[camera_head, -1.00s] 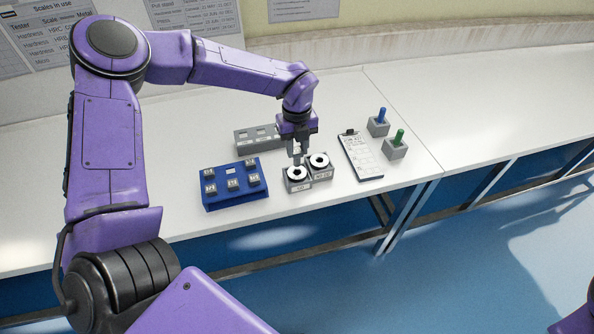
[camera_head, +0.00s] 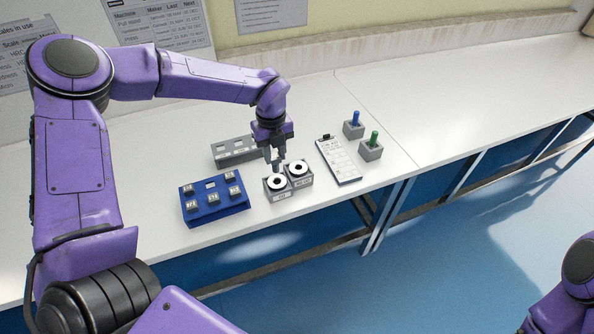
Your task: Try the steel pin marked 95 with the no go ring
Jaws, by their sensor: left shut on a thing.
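Two grey blocks bearing white rings stand side by side on the bench: the front left ring block (camera_head: 277,193) and the back right ring block (camera_head: 300,180). Their front labels are too small to read surely; the right one's is longer. My left gripper (camera_head: 277,163) points down just behind the left ring, as seen here. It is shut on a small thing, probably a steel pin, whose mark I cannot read. A blue tray (camera_head: 216,209) left of the rings holds several small marked blocks. Of my right arm, only purple links show at bottom right; its gripper is out of view.
A grey slotted block (camera_head: 228,157) lies behind the tray. A clipboard (camera_head: 339,160) lies right of the rings. Beyond it stand a blue-handled plug (camera_head: 355,122) and a green-handled plug (camera_head: 373,144) in grey stands. The bench is clear further right.

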